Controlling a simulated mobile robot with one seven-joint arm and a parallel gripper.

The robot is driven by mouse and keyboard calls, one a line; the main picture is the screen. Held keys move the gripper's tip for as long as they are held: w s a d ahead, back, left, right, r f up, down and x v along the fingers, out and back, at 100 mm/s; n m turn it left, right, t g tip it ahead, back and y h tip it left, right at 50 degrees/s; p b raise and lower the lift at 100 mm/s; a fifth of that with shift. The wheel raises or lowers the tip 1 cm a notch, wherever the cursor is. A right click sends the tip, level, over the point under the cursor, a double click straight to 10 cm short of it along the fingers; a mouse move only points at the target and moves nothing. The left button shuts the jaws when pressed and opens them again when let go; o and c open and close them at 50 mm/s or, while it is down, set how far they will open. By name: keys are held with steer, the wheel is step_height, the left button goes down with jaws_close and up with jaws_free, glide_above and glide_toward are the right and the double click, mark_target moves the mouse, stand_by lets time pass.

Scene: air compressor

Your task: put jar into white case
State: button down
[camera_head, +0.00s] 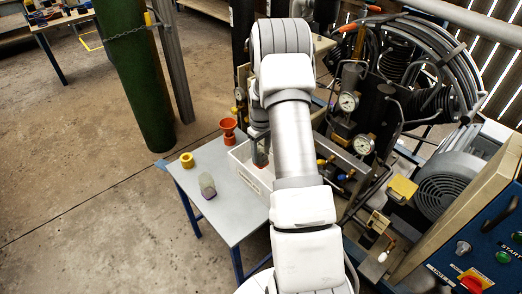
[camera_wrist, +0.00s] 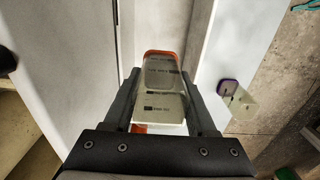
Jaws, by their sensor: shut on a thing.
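My gripper (camera_wrist: 163,80) is shut on a clear jar (camera_wrist: 163,100) with pale printed labels and orange at its ends. The fingers press on either side of it. The white case (camera_head: 248,174) stands on the grey table, partly hidden behind my arm in the head view. Its pale walls (camera_wrist: 205,35) surround the jar in the wrist view. The gripper points down at the case; I cannot tell how deep the jar is or whether it touches the bottom. The head view hides most of the gripper and the held jar.
A yellow ring (camera_head: 187,160) and an orange funnel-shaped thing (camera_head: 228,129) stand farther back. The compressor with gauges and hoses (camera_head: 363,144) is close on the right.

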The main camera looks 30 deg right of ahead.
steer(key=shift+f+b, duration=2.65)
steer(key=shift+f, duration=1.55)
steer(key=shift+f+b, duration=0.5)
steer(key=shift+f, duration=0.15)
steer(key=shift+c, duration=0.6)
jaws_free()
steer(key=shift+r, duration=0.1)
step_height(320, 180, up, 18)
steer(key=p, duration=1.1)
steer(key=shift+r, duration=0.2)
